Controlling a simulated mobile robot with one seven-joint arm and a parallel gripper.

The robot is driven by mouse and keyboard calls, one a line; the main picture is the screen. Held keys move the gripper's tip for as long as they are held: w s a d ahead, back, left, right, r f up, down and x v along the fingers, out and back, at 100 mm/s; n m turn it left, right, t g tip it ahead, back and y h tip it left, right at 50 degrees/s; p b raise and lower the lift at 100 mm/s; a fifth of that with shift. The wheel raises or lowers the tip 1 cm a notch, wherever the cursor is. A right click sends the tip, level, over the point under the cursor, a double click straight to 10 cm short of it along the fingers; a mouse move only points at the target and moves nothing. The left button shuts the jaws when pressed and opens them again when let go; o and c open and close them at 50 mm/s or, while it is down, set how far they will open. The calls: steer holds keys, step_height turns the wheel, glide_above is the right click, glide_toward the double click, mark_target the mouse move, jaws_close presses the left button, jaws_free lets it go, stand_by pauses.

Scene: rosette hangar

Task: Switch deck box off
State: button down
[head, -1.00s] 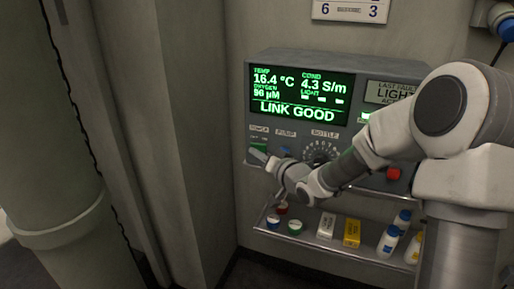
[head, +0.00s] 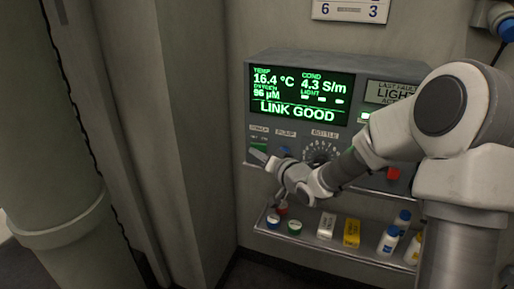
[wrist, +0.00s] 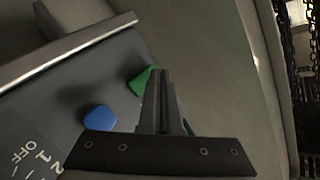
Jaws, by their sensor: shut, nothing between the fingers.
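The deck box (head: 360,150) is a grey wall unit in the head view. Its lit screen (head: 302,97) reads LINK GOOD in green. The power switch (head: 258,146) at the lower left of its face is green, with a small label above it. In the wrist view the green switch (wrist: 140,80) shows just left of my fingertips, partly hidden behind them. A blue pump knob (wrist: 100,121) is beside it. My gripper (head: 262,158) is shut and empty, with its tips at the green switch; it also shows in the wrist view (wrist: 160,75). I cannot tell whether they touch.
Below the box, a shelf (head: 340,247) holds small capped jars (head: 294,227), a white box (head: 326,225), a yellow box (head: 351,232) and white bottles (head: 389,241). A red button (head: 393,173) is at right on the box. A large pipe (head: 45,150) stands at left.

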steer(key=shift+w+d, duration=0.1)
steer(key=shift+w, duration=0.45)
stand_by(0.8)
steer(key=shift+s, duration=0.5)
steer(key=s, duration=0.2)
steer(key=s+a, duration=0.1)
steer(key=s, duration=0.2)
stand_by(0.4)
steer(key=shift+r, duration=0.1)
